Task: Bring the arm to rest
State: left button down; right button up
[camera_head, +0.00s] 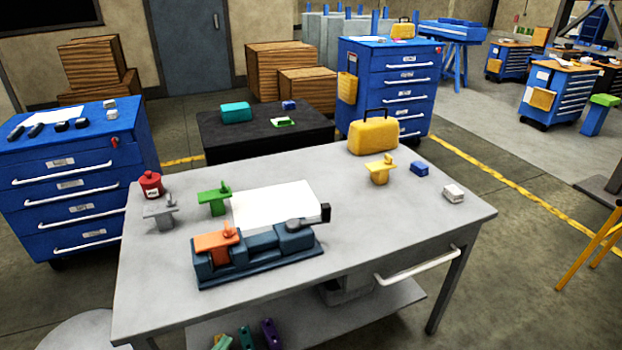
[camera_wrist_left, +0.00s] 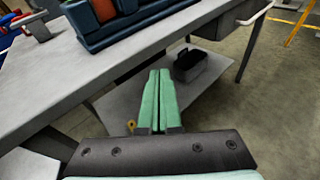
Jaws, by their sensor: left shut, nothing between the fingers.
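My left gripper (camera_wrist_left: 159,73) shows clearly in the left wrist view. Its two green fingers lie side by side, shut with nothing between them, in front of the grey workbench (camera_head: 400,225) and over its lower shelf. In that view the blue-grey jig (camera_wrist_left: 128,24) stands on the bench top beyond the fingers. In the head view an orange bracket (camera_head: 215,241) sits on the left part of the jig, apart from my gripper. My right gripper is in neither view.
A dark tote (camera_wrist_left: 188,66) stands on the lower shelf.

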pick_arm(q)
jog(key=s+a+f+n+g+y, duration=0.1)
jog(key=s+a+f+n+g, duration=0.15)
jog(key=s+n, duration=0.6)
jog(key=s+a+f+n+g+y, duration=0.1)
jog(key=s+a+f+n+g, duration=0.2)
jog(key=n, duration=1.1)
jog(key=s+a+f+n+g+y, duration=0.15)
jog(key=s+a+n, duration=0.35)
jog(key=n, duration=0.6)
jog(key=d+n+t+h, duration=0.1)
jog(key=d+n, duration=0.3)
jog(key=d, duration=0.8)
jog(key=shift+s+d+f+n+t+h, duration=0.25)
jog(key=shift+n+t+h, duration=0.1)
jog(key=shift+t, duration=0.15)
